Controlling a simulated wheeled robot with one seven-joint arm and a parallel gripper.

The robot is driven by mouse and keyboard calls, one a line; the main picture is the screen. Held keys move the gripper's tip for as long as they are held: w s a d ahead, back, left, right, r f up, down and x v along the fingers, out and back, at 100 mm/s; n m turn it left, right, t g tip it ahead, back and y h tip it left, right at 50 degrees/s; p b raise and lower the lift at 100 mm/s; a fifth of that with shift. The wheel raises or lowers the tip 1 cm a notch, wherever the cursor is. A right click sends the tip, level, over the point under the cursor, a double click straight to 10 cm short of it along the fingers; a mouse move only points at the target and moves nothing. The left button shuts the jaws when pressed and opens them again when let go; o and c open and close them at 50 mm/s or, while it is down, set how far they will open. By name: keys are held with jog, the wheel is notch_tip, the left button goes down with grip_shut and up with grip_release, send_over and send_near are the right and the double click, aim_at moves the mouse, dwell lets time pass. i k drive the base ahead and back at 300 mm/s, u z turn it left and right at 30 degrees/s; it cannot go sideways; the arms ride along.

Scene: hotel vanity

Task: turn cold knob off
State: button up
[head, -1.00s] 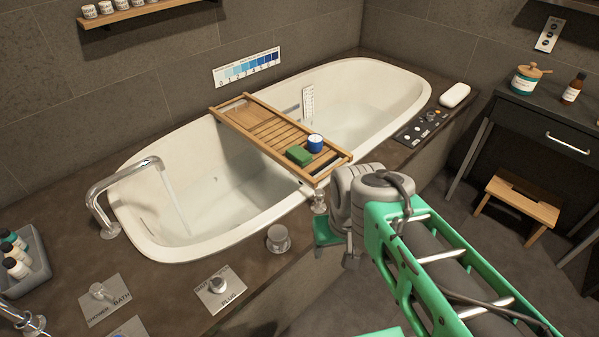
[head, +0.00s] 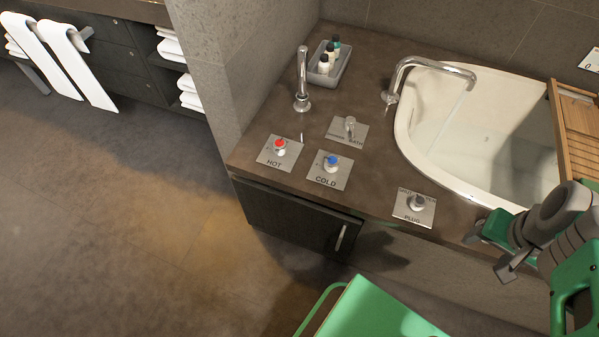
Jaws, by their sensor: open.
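The cold knob (head: 331,163) is blue-topped and stands on a square metal plate marked COLD, on the brown tub deck. The hot knob (head: 281,146), red-topped, is on a like plate just left of it. The tub spout (head: 430,66) arches over the tub, and a thin stream of water (head: 459,108) falls from it. My gripper (head: 487,250) is at the right, by the deck's front edge, well right of the cold knob and beyond the plug plate. It is open and appears empty.
A plug knob (head: 416,202) and a shower/bath lever (head: 349,125) stand near the cold knob. An upright chrome fixture (head: 302,80) and a bottle tray (head: 329,64) are behind. A cabinet door with a handle (head: 341,238) is below. The floor at left is clear.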

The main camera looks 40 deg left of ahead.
aim_at(332, 162)
jog(key=u, duration=1.5)
